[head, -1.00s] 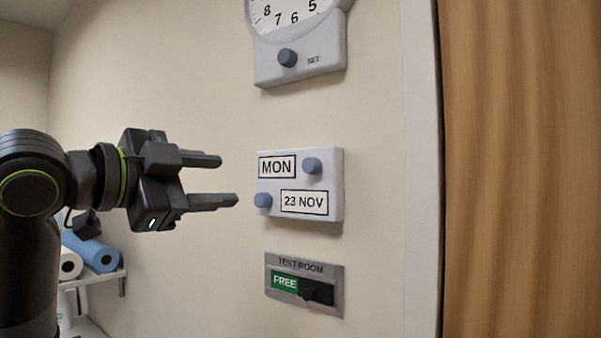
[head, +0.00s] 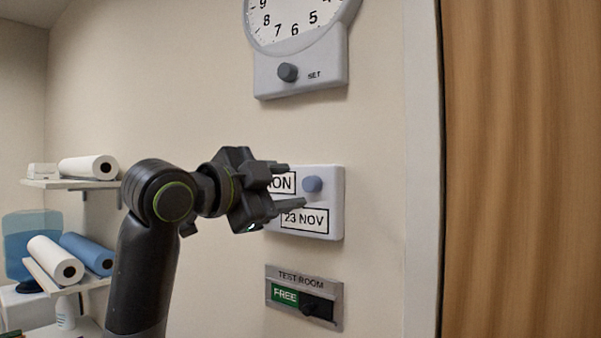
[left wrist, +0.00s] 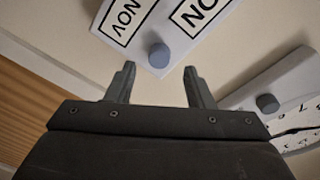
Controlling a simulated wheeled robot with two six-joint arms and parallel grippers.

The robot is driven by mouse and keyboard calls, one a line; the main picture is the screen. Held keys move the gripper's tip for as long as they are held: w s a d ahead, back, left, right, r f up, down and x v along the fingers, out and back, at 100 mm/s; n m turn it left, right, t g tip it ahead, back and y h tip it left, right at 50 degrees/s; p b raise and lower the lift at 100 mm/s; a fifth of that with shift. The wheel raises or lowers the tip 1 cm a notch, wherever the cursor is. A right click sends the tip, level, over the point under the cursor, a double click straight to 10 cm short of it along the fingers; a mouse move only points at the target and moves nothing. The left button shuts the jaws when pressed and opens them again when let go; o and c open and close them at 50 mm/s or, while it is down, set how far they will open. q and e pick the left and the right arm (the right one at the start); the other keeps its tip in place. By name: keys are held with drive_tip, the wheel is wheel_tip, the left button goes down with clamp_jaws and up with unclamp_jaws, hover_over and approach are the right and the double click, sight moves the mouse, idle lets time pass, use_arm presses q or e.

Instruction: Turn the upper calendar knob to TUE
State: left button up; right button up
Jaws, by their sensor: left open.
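The white calendar box (head: 335,205) is on the wall, and its lower window reads 23 NOV. Its upper window is partly covered by my gripper; the letters ON show. The upper calendar knob (head: 312,184) is a round blue-grey knob right of that window; it also shows in the left wrist view (left wrist: 160,55). My left gripper (head: 296,186) is open and points at the knob. In the left wrist view the knob lies beyond and between the fingertips, apart from them. The lower knob is hidden behind my gripper in the head view. My right gripper is not in view.
A clock with a SET knob (head: 287,72) is above the calendar. A TEST ROOM sign with a black slider (head: 317,307) reads FREE below it. A wooden door (head: 520,170) is at right. Shelves with paper rolls (head: 88,167) stand at left.

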sight(306, 185)
use_arm(q)
drive_tip(key=shift+p+x, duration=0.6)
drive_tip(key=shift+x, duration=1.6)
drive_tip(key=shift+c, duration=0.3)
drive_tip(key=c, duration=0.9)
drive_tip(key=shift+c, duration=0.2)
drive_tip(key=shift+f+m, duration=0.1)
drive_tip(key=shift+m, duration=0.2)
drive_tip(key=m+b, duration=0.2)
drive_tip(key=shift+m, duration=0.3)
drive_tip(key=shift+m+y+b, duration=0.3)
drive_tip(key=shift+m+b, duration=0.4)
drive_tip(key=shift+m, duration=1.4)
